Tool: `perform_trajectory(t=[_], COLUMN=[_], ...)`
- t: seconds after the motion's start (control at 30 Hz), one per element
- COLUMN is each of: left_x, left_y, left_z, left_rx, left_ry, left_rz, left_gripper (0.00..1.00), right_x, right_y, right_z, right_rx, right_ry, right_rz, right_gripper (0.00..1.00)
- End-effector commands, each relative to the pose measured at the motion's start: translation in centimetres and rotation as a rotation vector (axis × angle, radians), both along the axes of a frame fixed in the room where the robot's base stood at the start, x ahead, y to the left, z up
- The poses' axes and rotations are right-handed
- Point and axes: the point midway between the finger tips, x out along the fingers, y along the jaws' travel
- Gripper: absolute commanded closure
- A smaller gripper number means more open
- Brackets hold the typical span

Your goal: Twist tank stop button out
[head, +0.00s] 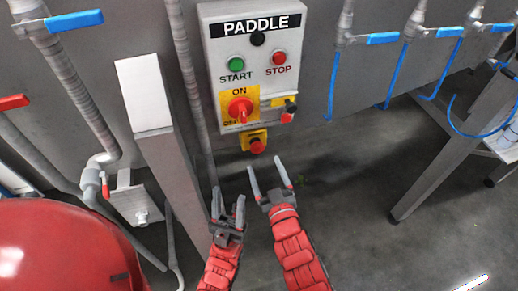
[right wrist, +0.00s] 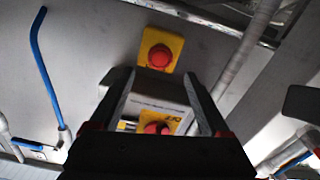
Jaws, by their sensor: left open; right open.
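A red mushroom stop button (head: 257,146) sits on a small yellow box (head: 244,138) just below the grey PADDLE panel (head: 215,60). The button (right wrist: 158,56) also shows on its yellow plate (right wrist: 174,40) in the right wrist view, which looks upside down. No label naming it as tank stop is readable. My right gripper (head: 266,163) is open and empty just below the button in the head view, its fingers pointing up at it. In the right wrist view its fingers stand either side, short of the button. My left gripper (head: 227,193) is open and empty, lower left.
The panel carries a green START button (head: 236,64), a red STOP button (head: 279,58) and a red rotary switch (head: 240,110). A grey post (head: 165,150) and vertical pipe stand left. Blue-handled valves with hoses hang right. Open floor (head: 350,200) lies right of my grippers.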

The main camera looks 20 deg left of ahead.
Motion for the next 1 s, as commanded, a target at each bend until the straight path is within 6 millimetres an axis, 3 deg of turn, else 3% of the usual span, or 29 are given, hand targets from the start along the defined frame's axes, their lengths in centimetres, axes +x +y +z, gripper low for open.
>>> perform_trajectory(t=[0.1,0.33,0.8,1.0], left_x=[0.0,0.0,0.0,0.0], left_y=[0.0,0.0,0.0,0.0], left_z=[1.3,2.3,2.5,2.5], left_rx=[0.000,0.000,0.000,0.000], left_ry=[0.000,0.000,0.000,0.000], left_rz=[0.000,0.000,0.000,0.000], left_gripper=[0.50,0.50,0.50,0.50], right_x=[2.0,4.5,5.5,5.5], right_y=[1.3,3.1,3.7,3.7], right_z=[0.4,0.4,-0.1,-0.1], right_rx=[0.000,0.003,0.000,0.001], right_ry=[0.002,-0.002,0.002,0.001], right_rz=[-0.001,0.000,0.001,0.000], right_gripper=[0.20,0.20,0.20,0.54])
